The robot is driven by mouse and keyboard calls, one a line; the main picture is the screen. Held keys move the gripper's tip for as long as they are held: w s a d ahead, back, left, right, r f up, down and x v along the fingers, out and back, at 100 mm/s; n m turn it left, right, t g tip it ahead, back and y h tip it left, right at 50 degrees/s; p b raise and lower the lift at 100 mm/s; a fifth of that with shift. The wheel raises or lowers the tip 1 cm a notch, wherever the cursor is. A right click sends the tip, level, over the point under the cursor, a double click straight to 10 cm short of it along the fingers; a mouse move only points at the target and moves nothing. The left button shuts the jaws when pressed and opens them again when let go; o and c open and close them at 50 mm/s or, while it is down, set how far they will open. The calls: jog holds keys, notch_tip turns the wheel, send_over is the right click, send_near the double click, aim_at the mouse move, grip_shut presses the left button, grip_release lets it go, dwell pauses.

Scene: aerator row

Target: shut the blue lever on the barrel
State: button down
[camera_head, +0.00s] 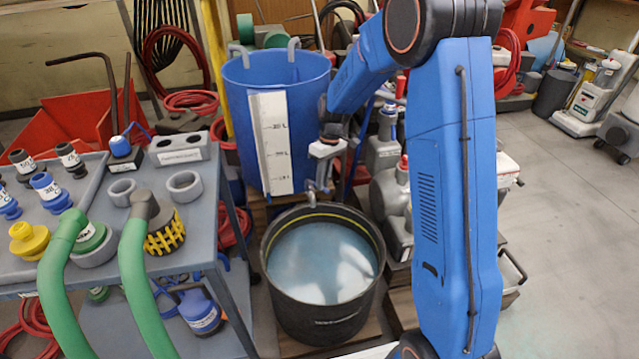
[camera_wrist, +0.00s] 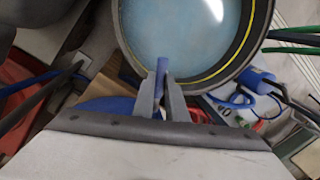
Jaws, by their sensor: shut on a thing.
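The blue barrel (camera_head: 225,90) stands behind the black tub, with a white litre scale (camera_head: 270,140) on its front. A grey spout (camera_head: 312,200) shows low on the barrel's right, above the tub. My gripper (camera_head: 320,178) is at this spot and hides most of the tap from the head view. In the wrist view my gripper (camera_wrist: 161,88) is shut on the blue lever (camera_wrist: 161,66), whose end sticks out between the fingertips. Part of the blue barrel (camera_wrist: 105,106) shows behind the fingers. The lever's angle to the spout cannot be told.
The black tub (camera_head: 287,319) below holds pale blue water. A grey table (camera_head: 150,265) with fittings and green hoses stands at the left. Grey pump-like units (camera_head: 385,150) stand close right of the barrel. Open floor (camera_head: 560,230) lies at the right.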

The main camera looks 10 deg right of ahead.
jog(key=shift+w+d+n+g+h, duration=0.15)
jog(key=shift+w+d+n, duration=0.25)
jog(key=shift+n, duration=0.65)
jog(key=shift+w+d+n+g+h, duration=0.15)
jog(key=shift+w+n, duration=0.35)
jog(key=shift+n, duration=0.6)
jog(key=shift+w+d+n+g+h, duration=0.1)
jog(key=shift+w+d+n+h, duration=0.25)
jog(key=shift+n, duration=0.7)
jog(key=shift+w, duration=0.15)
jog(key=c, duration=1.8)
grip_release()
jog(key=shift+o, duration=0.2)
jog(key=shift+r, duration=0.1)
jog(key=w+d+r, duration=0.1)
jog(key=w+r, duration=0.2)
jog(key=r, duration=1.4)
jog(key=shift+d, duration=0.1)
